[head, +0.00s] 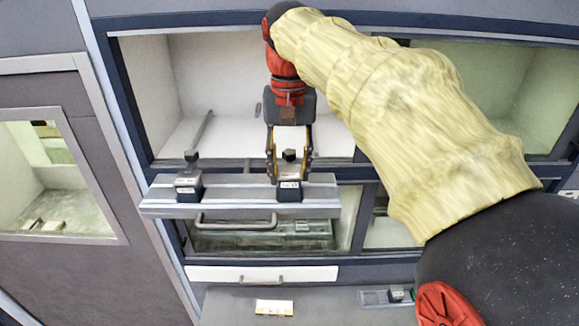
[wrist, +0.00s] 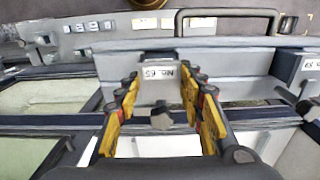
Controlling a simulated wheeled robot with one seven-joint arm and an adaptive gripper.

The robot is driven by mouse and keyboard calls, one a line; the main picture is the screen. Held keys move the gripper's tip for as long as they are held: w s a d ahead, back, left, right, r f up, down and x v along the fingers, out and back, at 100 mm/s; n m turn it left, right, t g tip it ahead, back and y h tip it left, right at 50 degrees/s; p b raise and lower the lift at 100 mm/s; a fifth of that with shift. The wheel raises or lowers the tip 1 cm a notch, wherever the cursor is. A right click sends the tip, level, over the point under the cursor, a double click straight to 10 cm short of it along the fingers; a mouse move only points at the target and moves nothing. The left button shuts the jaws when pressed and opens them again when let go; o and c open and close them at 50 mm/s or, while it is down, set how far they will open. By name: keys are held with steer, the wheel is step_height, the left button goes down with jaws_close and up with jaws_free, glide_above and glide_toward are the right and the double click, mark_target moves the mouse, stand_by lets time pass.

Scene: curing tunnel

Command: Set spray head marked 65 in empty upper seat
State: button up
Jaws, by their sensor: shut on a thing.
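My gripper (head: 289,174) is shut on a dark block-shaped spray head (head: 289,193) with a knob on top and a white label. In the wrist view the label on this spray head (wrist: 157,73) reads No. 65, upside down, between the fingers of my gripper (wrist: 160,82). The spray head is upright at the right part of the grey upper rail (head: 238,200). I cannot tell whether it rests fully in a seat, as the block and fingers hide the spot. A second labelled spray head (head: 189,186) stands at the rail's left end.
Behind the rail is an open, pale compartment (head: 225,90). Below it are a bar handle (head: 237,222) and a white drawer front (head: 262,273). A small tray (head: 373,298) holding a dark piece (head: 396,295) and a labelled card (head: 274,307) lie on the lower counter.

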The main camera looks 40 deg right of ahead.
steer(key=shift+f+b, duration=0.35)
steer(key=shift+f, duration=0.2)
steer(key=o, duration=1.3)
steer(key=shift+o, duration=0.3)
step_height(320, 180, up, 12)
steer(key=s+a+f+n+t, duration=0.2)
steer(key=s+a+f, duration=0.2)
steer(key=f, duration=0.5)
steer(key=s+a+f+n+t, duration=0.2)
steer(key=s+a+f+n, duration=0.15)
steer(key=f, duration=0.55)
steer(key=s+a+f+n+t, duration=0.1)
steer(key=s+a+f+t, duration=0.1)
steer(key=s+a+f, duration=0.5)
step_height(320, 180, down, 33)
steer(key=w+d+b, duration=0.2)
steer(key=b, duration=2.9)
steer(key=shift+w+d, duration=0.15)
steer(key=shift+d, duration=0.1)
